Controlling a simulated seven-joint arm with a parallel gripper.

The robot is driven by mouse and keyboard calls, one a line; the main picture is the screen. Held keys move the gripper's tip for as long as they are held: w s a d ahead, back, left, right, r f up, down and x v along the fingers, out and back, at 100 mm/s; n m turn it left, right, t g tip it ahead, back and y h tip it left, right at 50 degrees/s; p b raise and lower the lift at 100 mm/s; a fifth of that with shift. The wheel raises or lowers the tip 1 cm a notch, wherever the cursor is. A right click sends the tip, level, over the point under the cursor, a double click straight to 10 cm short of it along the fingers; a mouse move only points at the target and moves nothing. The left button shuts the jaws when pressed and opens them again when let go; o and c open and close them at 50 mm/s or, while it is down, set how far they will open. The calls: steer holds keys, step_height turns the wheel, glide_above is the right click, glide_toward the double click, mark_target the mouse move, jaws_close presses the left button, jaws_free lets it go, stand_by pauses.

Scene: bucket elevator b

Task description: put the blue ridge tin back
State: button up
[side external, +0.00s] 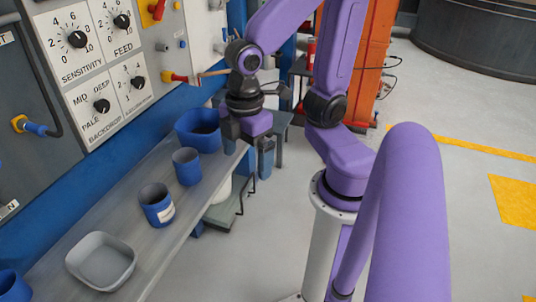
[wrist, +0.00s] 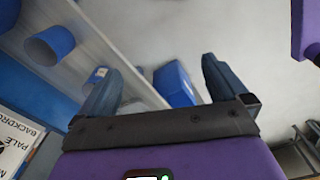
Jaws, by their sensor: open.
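My gripper (side external: 247,136) points down past the far end of the shelf, open. In the wrist view its two fingers (wrist: 160,66) stand wide apart. A blue thing (wrist: 175,84) shows between them, with a gap on both sides, beyond the shelf edge. A blue tin with a white label (side external: 157,205) and a plain blue tin (side external: 187,167) stand upright on the shelf.
The grey shelf (side external: 146,254) runs along the control panel. It also bears a grey tray (side external: 101,262), a wide blue container (side external: 198,129) and, at the near left, another blue vessel (side external: 12,287). Bare shelf shows between them.

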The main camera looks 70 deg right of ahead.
steer(key=shift+m, duration=0.4)
steer(key=s, duration=0.2)
steer(key=s+d, duration=0.1)
steer(key=s, duration=0.1)
steer(key=shift+s+d, duration=0.1)
steer(key=shift+s, duration=0.05)
